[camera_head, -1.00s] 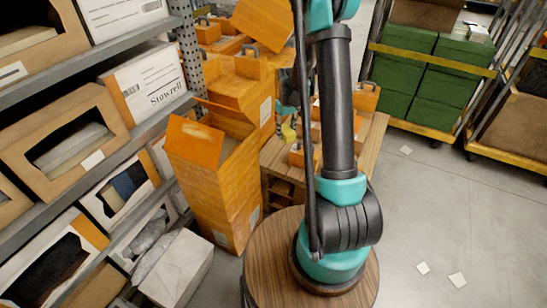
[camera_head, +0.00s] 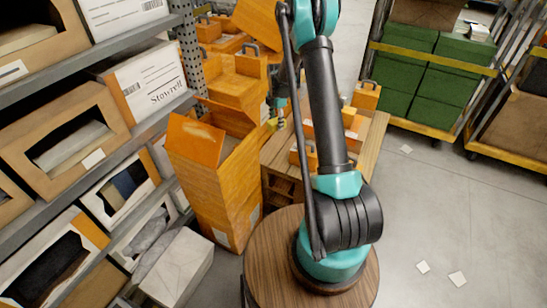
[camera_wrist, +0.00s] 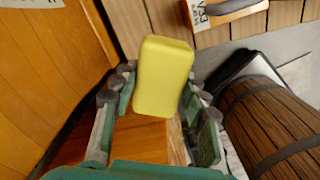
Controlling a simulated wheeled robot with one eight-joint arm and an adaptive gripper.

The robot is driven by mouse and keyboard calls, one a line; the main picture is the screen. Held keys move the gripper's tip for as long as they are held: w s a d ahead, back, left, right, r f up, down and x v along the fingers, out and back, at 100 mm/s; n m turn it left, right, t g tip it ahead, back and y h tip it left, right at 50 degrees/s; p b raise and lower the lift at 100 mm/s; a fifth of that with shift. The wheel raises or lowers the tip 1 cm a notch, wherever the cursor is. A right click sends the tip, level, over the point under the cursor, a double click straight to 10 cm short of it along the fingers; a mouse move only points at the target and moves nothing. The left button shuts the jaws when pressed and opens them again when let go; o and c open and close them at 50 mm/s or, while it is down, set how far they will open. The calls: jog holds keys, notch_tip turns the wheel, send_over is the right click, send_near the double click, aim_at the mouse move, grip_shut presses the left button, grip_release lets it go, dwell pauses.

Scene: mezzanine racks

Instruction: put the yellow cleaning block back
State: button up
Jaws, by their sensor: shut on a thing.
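The yellow cleaning block (camera_wrist: 163,77) is upright between the two fingers of my gripper (camera_wrist: 160,92) in the wrist view. My gripper is shut on the block's sides and the block sticks out beyond the fingers. In the head view the block shows as a small yellow patch (camera_head: 270,124) beside my gripper (camera_head: 279,115), between the tall open orange box and the wooden table. My arm hides part of the table. I cannot tell whether the block touches anything besides the fingers.
A tall open orange box (camera_head: 233,187) stands left of the wooden table (camera_head: 372,143). Orange handled boxes (camera_head: 366,96) stand on the table. A loaded shelf (camera_head: 113,54) lines the left. Green boxes (camera_head: 435,95) sit on a cart at the back right.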

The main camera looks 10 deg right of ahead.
aim_at(273, 156)
jog(key=w+f+n, duration=0.1)
jog(key=f+n, duration=0.1)
jog(key=f, duration=0.5)
jog(key=w+f+n, duration=0.1)
jog(key=f+n, duration=0.1)
jog(key=f, duration=0.5)
jog(key=w+a+f+n, duration=0.1)
jog(key=f, duration=0.6)
jog(key=shift+f+n, duration=0.15)
jog(key=shift+n, duration=0.25)
jog(key=o, duration=1.1)
jog(key=shift+f, duration=0.1)
